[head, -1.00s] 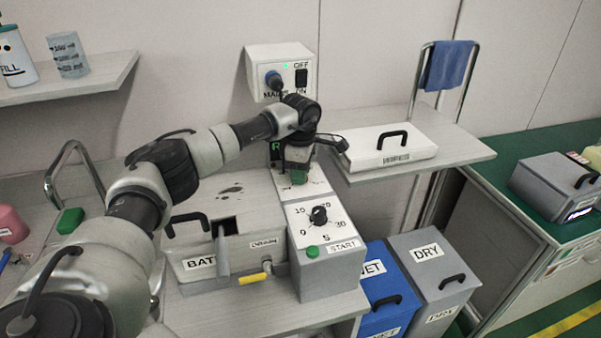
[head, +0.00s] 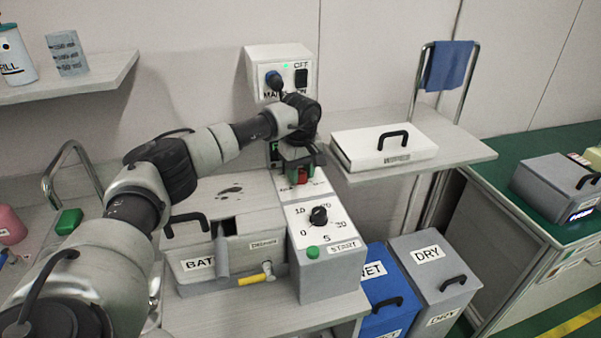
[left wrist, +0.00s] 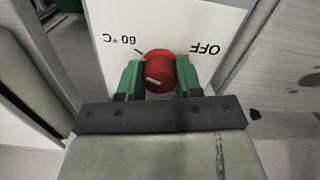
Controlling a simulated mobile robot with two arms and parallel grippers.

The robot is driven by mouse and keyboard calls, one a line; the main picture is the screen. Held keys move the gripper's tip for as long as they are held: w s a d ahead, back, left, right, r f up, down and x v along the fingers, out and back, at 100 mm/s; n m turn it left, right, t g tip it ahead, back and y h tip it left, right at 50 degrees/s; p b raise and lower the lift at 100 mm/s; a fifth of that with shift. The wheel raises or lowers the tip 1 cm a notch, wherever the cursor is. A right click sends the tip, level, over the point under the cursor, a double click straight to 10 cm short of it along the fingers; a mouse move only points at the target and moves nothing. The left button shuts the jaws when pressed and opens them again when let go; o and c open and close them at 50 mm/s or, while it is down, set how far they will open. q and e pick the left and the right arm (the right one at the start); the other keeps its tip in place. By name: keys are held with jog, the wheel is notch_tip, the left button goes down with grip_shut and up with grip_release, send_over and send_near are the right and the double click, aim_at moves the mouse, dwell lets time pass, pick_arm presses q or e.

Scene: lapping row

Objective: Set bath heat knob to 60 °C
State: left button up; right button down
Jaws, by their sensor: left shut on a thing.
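The bath heat knob is red (left wrist: 160,68) with a short white mark on its face. In the left wrist view, the white panel (left wrist: 115,18) behind it reads "60 °C" on the left and "OFF" on the right, both upside down. A thin line runs from "60 °C" toward the knob. I cannot tell exactly where the mark points. My left gripper (left wrist: 160,80) is shut on the knob, a green finger on each side. In the head view my left gripper (head: 302,173) is over the panel behind the timer box, with red showing between its fingers. My right gripper is out of view.
The timer box (head: 328,270) with a black dial and green button stands in front of the panel. The bath (head: 225,258) with a black handle is to its left. A white lidded case (head: 375,150) rests on the shelf at right.

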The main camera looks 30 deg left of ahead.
aim_at(300, 171)
pick_arm(q)
jog(key=shift+w+r+m, duration=0.1)
jog(key=shift+r+m, duration=0.05)
jog(key=shift+m, duration=0.45)
jog(key=o, duration=0.9)
jog(key=shift+o, duration=0.2)
notch_tip(300, 171, up, 11)
jog(key=b, duration=0.1)
jog(key=shift+f, duration=0.2)
